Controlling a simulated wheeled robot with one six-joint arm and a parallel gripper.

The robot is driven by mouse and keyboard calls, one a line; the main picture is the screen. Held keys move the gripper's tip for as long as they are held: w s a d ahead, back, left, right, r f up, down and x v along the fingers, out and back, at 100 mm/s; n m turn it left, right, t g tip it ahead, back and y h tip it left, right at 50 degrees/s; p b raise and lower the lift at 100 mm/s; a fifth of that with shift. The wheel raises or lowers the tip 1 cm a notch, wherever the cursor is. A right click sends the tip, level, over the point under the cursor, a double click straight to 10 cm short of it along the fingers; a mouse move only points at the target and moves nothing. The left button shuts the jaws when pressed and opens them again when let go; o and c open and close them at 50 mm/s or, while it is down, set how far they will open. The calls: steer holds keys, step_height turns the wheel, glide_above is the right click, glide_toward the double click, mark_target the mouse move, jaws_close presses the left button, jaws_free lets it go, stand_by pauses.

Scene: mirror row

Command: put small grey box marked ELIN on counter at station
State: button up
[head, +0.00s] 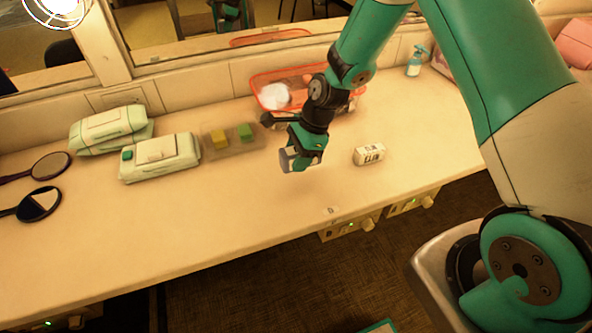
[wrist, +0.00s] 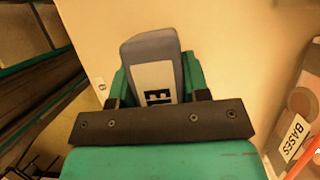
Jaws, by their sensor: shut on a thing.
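The small grey box (wrist: 152,50) is between the fingers of my gripper in the wrist view. Its white label shows the letters "EL"; the rest is hidden by the gripper. My gripper (head: 303,155) is shut on the box, whose grey end (head: 287,160) shows at its left in the head view. The gripper is over the counter (head: 240,215); I cannot tell the exact height. A small white box (head: 369,155) with dark lettering stands on the counter to the right of the gripper. A small pale tag (head: 331,210) is at the front edge.
An orange-rimmed tray (head: 257,95) stands behind the gripper. A label "BASES" (wrist: 295,137) shows in the wrist view. A shallow tray (head: 220,150) with yellow and green blocks, wipes packs (head: 160,158) and hand mirrors (head: 40,204) lie left. The front middle counter is clear.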

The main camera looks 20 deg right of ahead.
mark_target(297, 179)
steer(key=shift+f, duration=2.7)
steer(key=o, duration=1)
steer(key=shift+f, duration=0.15)
steer(key=b+v, duration=0.1)
steer(key=v, duration=1)
steer(key=shift+r, duration=0.35)
steer(key=s+a+r+n, duration=0.4)
steer(key=s+r+n, duration=0.3)
steer(key=r+n, duration=0.1)
steer(key=s+a+r+n, duration=0.3)
steer(key=s+r+n, duration=0.3)
steer(key=r+n, duration=0.15)
steer(key=s+r+n, duration=0.1)
steer(key=s+n, duration=0.2)
steer(key=s, duration=0.1)
steer(key=s+a+r+n, duration=0.1)
steer(key=s+r+n, duration=0.1)
steer(key=s+n, duration=0.1)
steer(key=s+r+n, duration=0.1)
steer(key=s+n, duration=0.2)
steer(key=s, duration=0.1)
steer(key=shift+s+a+r+n, duration=0.2)
steer(key=shift+s+r+n, duration=0.05)
steer(key=shift+s+n, duration=0.1)
